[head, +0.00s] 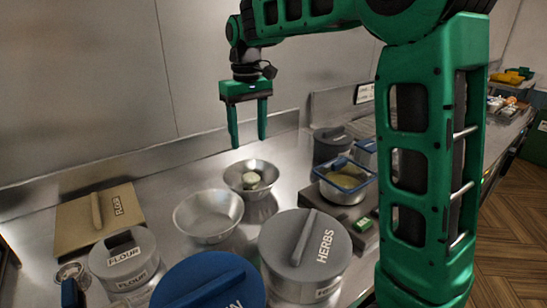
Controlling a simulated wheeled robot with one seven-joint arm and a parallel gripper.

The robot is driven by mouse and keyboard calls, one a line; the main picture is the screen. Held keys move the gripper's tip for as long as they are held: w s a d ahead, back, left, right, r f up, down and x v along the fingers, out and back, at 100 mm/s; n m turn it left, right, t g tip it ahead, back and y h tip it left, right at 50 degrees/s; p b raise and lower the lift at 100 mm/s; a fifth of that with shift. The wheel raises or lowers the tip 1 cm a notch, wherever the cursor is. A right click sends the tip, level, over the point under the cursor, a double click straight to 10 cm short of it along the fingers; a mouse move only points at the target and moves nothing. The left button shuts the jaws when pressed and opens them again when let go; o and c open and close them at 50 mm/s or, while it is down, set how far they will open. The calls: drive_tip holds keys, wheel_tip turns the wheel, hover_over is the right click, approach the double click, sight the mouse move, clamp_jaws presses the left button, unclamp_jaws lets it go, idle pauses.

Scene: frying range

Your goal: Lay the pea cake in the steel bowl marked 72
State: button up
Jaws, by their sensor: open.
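My gripper (248,143) hangs fingers down above the counter, with its two green fingers apart and nothing between them. A small pale greenish round piece (251,178), which looks like the pea cake, lies inside the rear steel bowl (231,183). The fingertips are above this bowl in the picture, apart from the cake. A second steel bowl (208,232) stands in front and to the left, and looks empty. I cannot read a 72 on either bowl.
A grey-lidded HERBS pot (288,250), a blue-lidded pot (212,285) and a FLOUR pot (121,262) crowd the front. A tan FLOUR bin lid (75,222) lies left. A blue-rimmed container (345,182) and a dark pot (332,146) stand right of the bowls.

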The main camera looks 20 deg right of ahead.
drive_tip(key=s+d+f+m, duration=0.2)
drive_tip(key=s+d, duration=0.3)
drive_tip(key=s, duration=0.4)
drive_tip(key=s+d+f+m, duration=0.2)
drive_tip(key=s+d, duration=0.4)
drive_tip(key=s, duration=0.3)
drive_tip(key=s+d+f+m, duration=0.3)
drive_tip(key=s+d, duration=0.3)
drive_tip(key=s, duration=0.4)
drive_tip(key=shift+f, duration=0.35)
drive_tip(key=shift+m, duration=0.9)
drive_tip(key=s+f, duration=0.1)
drive_tip(key=s, duration=0.1)
drive_tip(key=s+f, duration=0.1)
drive_tip(key=s, duration=0.2)
drive_tip(key=s+f, duration=0.2)
drive_tip(key=shift+s+d, duration=0.2)
drive_tip(key=shift+s, duration=0.1)
drive_tip(key=shift+s, duration=0.1)
